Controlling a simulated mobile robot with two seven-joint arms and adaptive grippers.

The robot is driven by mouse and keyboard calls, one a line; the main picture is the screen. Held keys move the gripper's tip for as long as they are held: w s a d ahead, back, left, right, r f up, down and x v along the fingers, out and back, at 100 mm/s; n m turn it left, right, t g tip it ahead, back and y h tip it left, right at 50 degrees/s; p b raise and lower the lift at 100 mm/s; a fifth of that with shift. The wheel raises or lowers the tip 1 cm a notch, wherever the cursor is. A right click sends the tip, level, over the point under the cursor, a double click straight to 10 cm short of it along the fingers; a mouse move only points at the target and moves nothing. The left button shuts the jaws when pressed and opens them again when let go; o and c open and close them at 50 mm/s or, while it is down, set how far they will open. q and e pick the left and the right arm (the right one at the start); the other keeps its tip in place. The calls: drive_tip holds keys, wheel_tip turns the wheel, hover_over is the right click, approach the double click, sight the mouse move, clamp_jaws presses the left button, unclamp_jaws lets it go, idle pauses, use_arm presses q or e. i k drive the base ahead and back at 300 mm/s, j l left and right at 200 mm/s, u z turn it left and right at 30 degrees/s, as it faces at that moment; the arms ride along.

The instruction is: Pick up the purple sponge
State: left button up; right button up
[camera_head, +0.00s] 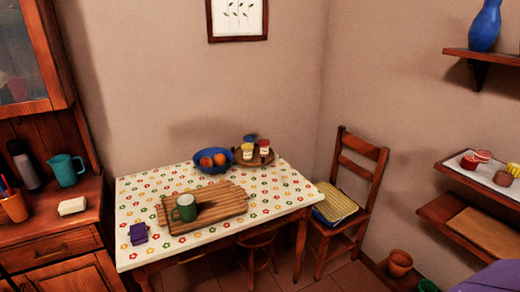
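The purple sponge (138,233) lies on the near left part of the table (128,202), on its white cloth with a flower pattern. It is left of the wooden cutting board (232,206) and apart from it. Neither of my grippers shows in the head view.
A green mug (185,208) stands on the cutting board. A blue bowl of fruit (213,160) and a round tray with jars (254,158) stand behind. A wooden chair (345,200) is to the right, a cabinet (70,230) to the left. A stool (257,243) is under the table.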

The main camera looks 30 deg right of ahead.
sight(138, 232)
drive_tip(key=i+l, duration=0.1)
drive_tip(key=l, duration=0.3)
drive_tip(key=i+l, duration=0.15)
drive_tip(key=l, duration=0.3)
drive_tip(key=i+l, duration=0.1)
drive_tip(key=l, duration=0.3)
drive_tip(key=i+l, duration=0.1)
drive_tip(key=l, duration=0.35)
drive_tip(key=i+l, duration=0.15)
drive_tip(key=l, duration=0.25)
drive_tip(key=i+l, duration=0.1)
drive_tip(key=l, duration=0.35)
drive_tip(key=i+l, duration=0.1)
drive_tip(key=l, duration=0.3)
drive_tip(key=i+j+u, duration=0.15)
drive_tip(key=u, duration=0.35)
drive_tip(key=i+j+u, duration=0.15)
drive_tip(key=u, duration=0.35)
drive_tip(key=i+u, duration=0.15)
drive_tip(key=u, duration=0.35)
